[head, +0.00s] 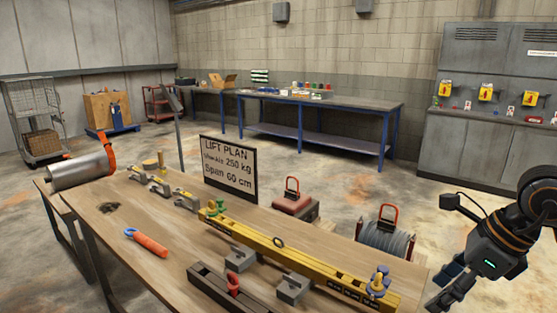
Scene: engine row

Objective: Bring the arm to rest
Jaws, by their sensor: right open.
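My right arm comes in from the right edge. My right gripper (451,284) hangs beside the right end of the wooden workbench (160,240), apart from the things on it. It is open and I see nothing between its fingers. My left gripper is not in view. A yellow spreader beam (300,262) lies along the bench with a blue shackle (377,282) at its right end and a green shackle (217,215) near its left end.
A LIFT PLAN sign (229,169) stands at the bench's back edge. A dark channel (215,283) with a red shackle (233,284) and an orange-handled tool (147,243) lie in front. A cable drum (386,240) and a red-topped weight (293,204) stand behind. Open floor lies beyond.

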